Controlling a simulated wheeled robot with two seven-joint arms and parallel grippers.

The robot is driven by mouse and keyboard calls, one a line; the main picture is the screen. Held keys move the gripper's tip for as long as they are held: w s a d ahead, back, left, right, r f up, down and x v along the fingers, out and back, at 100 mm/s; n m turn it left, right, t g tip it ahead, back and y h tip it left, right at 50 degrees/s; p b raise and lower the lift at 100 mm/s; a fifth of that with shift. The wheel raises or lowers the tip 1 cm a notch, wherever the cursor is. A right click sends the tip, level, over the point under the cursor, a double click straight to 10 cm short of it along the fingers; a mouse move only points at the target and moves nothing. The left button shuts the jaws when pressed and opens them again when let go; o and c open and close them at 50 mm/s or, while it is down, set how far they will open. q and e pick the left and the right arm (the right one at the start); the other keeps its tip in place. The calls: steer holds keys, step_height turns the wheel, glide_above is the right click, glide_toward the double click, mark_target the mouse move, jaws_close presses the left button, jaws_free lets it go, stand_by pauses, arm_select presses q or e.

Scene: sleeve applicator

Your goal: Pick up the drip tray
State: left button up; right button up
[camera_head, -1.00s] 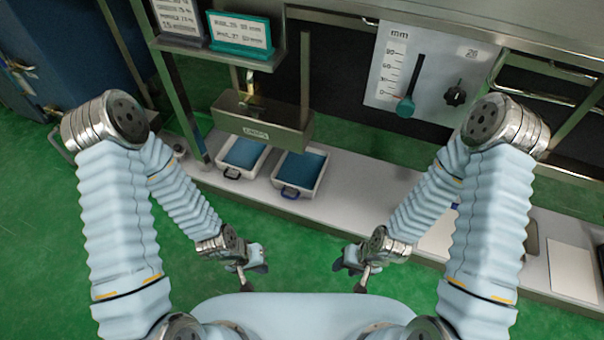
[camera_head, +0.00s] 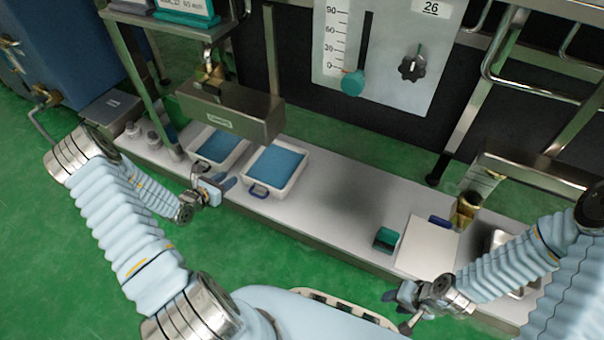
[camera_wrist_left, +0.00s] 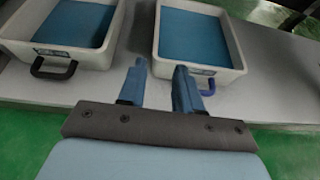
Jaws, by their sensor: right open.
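Two white trays with blue insides sit side by side on the grey shelf; which one is the drip tray is not marked. The left tray (camera_head: 217,146) has a dark handle. The right tray (camera_head: 276,168) has a blue handle (camera_head: 258,191). Both also show in the left wrist view, the left one (camera_wrist_left: 60,30) and the right one (camera_wrist_left: 199,38). My left gripper (camera_head: 222,184) is open and empty in front of the trays, its fingers (camera_wrist_left: 158,82) pointing at the gap and the right tray's near side. My right gripper (camera_head: 398,297) is open near the shelf's front edge at the right.
A metal trough (camera_head: 232,110) overhangs the trays' back. A green block (camera_head: 386,240), a white board (camera_head: 427,248) and a brass fitting (camera_head: 465,208) stand further right. A scale panel (camera_head: 380,50) with a knob is behind. The middle of the shelf (camera_head: 345,195) is clear.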

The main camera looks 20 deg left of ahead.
arm_select(q)
steer(key=b, duration=0.2)
glide_above(242, 182)
steer(key=f, duration=0.3)
steer(key=shift+w+a, duration=0.25)
steer(key=shift+w, duration=0.05)
steer(key=x, duration=0.2)
steer(key=b+x, duration=0.1)
steer(key=x, duration=0.2)
steer(key=shift+w+d+r, duration=0.1)
steer(key=shift+w+d, duration=0.15)
steer(key=shift+w, duration=0.05)
jaws_close()
steer(key=shift+r, duration=0.1)
